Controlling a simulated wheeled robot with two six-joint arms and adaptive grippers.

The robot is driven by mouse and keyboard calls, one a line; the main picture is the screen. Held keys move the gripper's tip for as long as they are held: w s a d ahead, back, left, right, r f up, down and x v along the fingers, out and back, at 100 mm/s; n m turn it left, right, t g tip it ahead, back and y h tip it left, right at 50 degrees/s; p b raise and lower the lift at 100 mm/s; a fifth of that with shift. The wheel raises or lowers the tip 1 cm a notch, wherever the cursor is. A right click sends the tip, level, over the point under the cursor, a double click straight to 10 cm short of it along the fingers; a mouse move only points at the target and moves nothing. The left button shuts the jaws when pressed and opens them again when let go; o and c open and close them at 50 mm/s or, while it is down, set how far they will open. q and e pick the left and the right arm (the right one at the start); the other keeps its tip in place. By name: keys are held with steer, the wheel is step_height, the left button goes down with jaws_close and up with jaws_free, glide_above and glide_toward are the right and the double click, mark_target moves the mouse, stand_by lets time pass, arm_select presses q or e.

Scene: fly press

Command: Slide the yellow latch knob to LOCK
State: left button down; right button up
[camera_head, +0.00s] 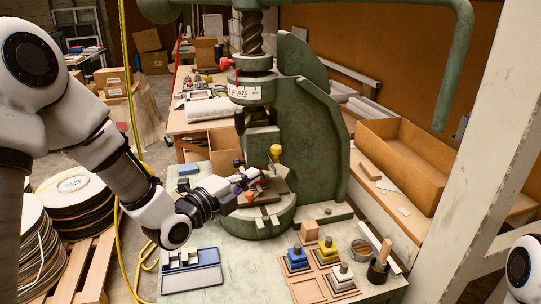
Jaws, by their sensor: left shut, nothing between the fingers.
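The green fly press (315,150) stands on the bench. A small yellow knob (275,150) shows at the front of the press, just under the ram; I take it to be the latch knob. Any LOCK marking is too small to read. My left gripper (258,180) reaches in from the left, over the round press base. It is shut and empty, low and slightly left of the yellow knob, apparently apart from it. The gripper partly hides the small parts on the press bed. My right gripper is out of view; only part of my right arm shows at the lower right edge.
Colored stepped blocks (297,259) stand on a wooden board in front of the press. A blue-grey tray (191,278) lies at front left. A wooden box (405,160) sits behind right. A pale post rises at right.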

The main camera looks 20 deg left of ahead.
mark_target(279, 152)
arm_select(q)
steer(key=a+p+x, duration=0.2)
steer(key=p+x, duration=0.2)
steer(key=x, duration=0.7)
steer(key=shift+w, duration=0.45)
steer(key=shift+w+a+f+b, duration=0.15)
steer(key=shift+w+a+b, duration=0.05)
steer(key=shift+w+b, duration=0.1)
steer(key=shift+w+a+r+b, duration=0.2)
steer(key=shift+w+a+b, duration=0.15)
steer(key=shift+w+a, duration=0.3)
